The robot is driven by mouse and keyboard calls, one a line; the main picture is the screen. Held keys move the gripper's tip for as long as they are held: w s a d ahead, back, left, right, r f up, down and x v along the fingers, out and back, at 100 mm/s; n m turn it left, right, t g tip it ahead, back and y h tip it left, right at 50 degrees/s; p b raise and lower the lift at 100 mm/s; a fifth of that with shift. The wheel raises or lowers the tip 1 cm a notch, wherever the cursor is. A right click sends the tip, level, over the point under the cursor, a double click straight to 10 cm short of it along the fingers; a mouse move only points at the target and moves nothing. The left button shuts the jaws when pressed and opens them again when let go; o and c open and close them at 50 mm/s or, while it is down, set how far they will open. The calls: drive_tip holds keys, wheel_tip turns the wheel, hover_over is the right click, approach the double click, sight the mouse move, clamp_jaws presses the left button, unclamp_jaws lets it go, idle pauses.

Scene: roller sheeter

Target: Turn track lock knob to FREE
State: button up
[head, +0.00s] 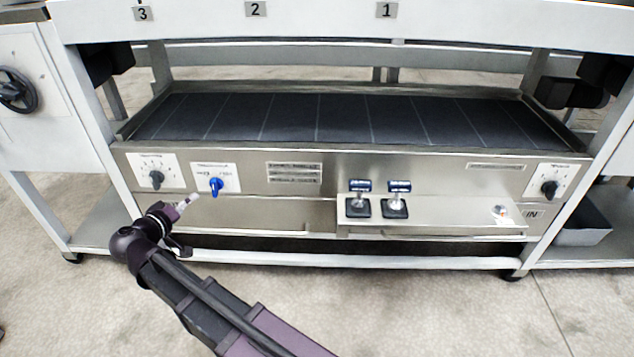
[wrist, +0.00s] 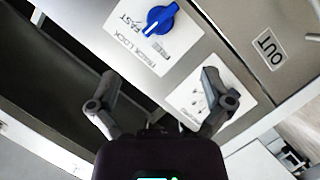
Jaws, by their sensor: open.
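The track lock knob is blue and sits on a white plate on the steel front panel, left of centre in the head view (head: 216,186). In the wrist view the knob (wrist: 160,20) is at the top, with TRACK LOCK, FAST and a partly blurred word printed on its plate (wrist: 136,42). Its wing lies slanted there; I cannot tell which word it points to. My gripper (head: 186,205) is in front of the panel, below and left of the knob. In the wrist view its fingers (wrist: 160,78) are spread, with nothing between them, apart from the knob.
A black dial (head: 156,178) on a white scale plate (wrist: 213,98) is left of the knob, partly behind one finger in the wrist view. A ledge with two joysticks (head: 376,206) and a button (head: 500,210) juts out at right. A dark belt (head: 340,118) lies above the panel.

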drive_tip(key=d+r+m+g+p, duration=0.1)
drive_tip(key=d+g+p, duration=0.4)
drive_tip(key=d, duration=1.1)
drive_tip(key=w+d+r+m+g+p, duration=0.1)
drive_tip(key=d+g+p, duration=0.4)
drive_tip(key=d, duration=1.2)
drive_tip(key=shift+r+m+p, duration=0.7)
drive_tip(key=shift+r+p, duration=0.4)
drive_tip(key=shift+p, duration=1.25)
drive_tip(key=shift+w, duration=0.1)
drive_tip(key=shift+c, duration=0.2)
